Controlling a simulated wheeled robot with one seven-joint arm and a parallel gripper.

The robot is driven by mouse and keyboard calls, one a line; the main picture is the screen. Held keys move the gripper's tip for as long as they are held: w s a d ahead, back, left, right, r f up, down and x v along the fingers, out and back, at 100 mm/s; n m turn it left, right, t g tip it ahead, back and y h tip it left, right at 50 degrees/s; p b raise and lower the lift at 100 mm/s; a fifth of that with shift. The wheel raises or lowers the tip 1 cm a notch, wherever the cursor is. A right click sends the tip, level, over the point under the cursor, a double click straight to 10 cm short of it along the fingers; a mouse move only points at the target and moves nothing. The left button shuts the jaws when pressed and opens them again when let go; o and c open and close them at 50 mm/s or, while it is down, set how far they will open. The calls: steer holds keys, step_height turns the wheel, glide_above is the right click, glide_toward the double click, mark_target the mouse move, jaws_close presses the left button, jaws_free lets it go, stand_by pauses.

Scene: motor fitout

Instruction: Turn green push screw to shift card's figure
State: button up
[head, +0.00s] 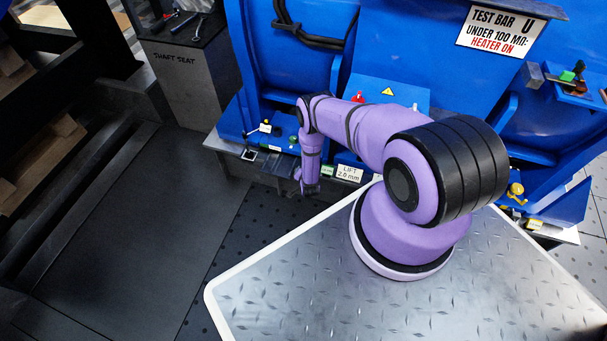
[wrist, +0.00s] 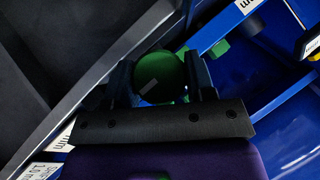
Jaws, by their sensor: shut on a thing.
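The green push screw (wrist: 158,72) shows in the wrist view as a round green head with a pale grey mark on it. My gripper (wrist: 162,80) is shut on it, one dark finger on each side. In the head view my gripper (head: 309,190) points down at the front edge of the blue machine, and the screw cannot be made out there. A white card (head: 349,173) reading "LIFT 2.0 mm" is just right of my gripper. In the wrist view a card (wrist: 45,171) at the lower left shows "1.0 mm", partly cut off.
A smaller green block (wrist: 220,47) sits on a blue bar beside the screw. A grey metal edge (wrist: 85,90) runs diagonally close to my gripper. Dark open floor (head: 130,240) lies left of my arm.

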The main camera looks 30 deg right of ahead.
stand_by(0.4)
steer(key=o, duration=0.9)
steer(key=shift+o, duration=0.2)
steer(key=shift+s, duration=0.1)
steer(key=v, duration=1)
steer(key=shift+s+r, duration=0.2)
steer(key=shift+s, duration=0.05)
stand_by(0.5)
